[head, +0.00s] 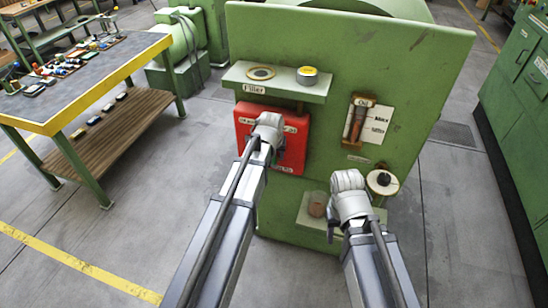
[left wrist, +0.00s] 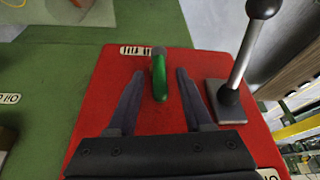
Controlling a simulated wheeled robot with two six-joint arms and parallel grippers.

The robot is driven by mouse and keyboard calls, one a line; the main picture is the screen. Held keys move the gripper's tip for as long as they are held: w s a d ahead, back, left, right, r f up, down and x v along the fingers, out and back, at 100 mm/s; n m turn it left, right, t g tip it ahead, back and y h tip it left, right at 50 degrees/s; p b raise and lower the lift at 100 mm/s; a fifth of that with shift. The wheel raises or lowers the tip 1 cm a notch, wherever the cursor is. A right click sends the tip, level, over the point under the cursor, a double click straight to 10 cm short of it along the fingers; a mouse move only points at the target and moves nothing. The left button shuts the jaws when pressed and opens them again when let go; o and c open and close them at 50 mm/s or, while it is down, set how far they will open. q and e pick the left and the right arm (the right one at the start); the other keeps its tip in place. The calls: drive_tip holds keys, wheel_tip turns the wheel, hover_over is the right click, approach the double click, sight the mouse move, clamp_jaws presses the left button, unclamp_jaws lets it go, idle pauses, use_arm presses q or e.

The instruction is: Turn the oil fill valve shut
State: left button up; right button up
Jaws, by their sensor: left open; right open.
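A green valve handle (left wrist: 159,78) stands out from the red panel (left wrist: 110,92) in the left wrist view, beneath a small white label. I take it for the oil fill valve. My left gripper (left wrist: 160,74) is open, with one finger on each side of the handle and visible gaps between. In the head view my left gripper (head: 272,125) is in front of the red panel (head: 244,117) and hides the handle. My right gripper (head: 348,182) is low in front of the green machine (head: 385,60), away from the panel; its fingers are hard to make out.
A lever with a black knob (left wrist: 263,8) rises beside my left gripper's right finger. A sight gauge (head: 355,122) and round black-centred cap (head: 383,180) are near my right gripper.

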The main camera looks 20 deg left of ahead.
use_arm(q)
drive_tip(key=shift+c, duration=0.2)
clamp_jaws()
idle(1.1)
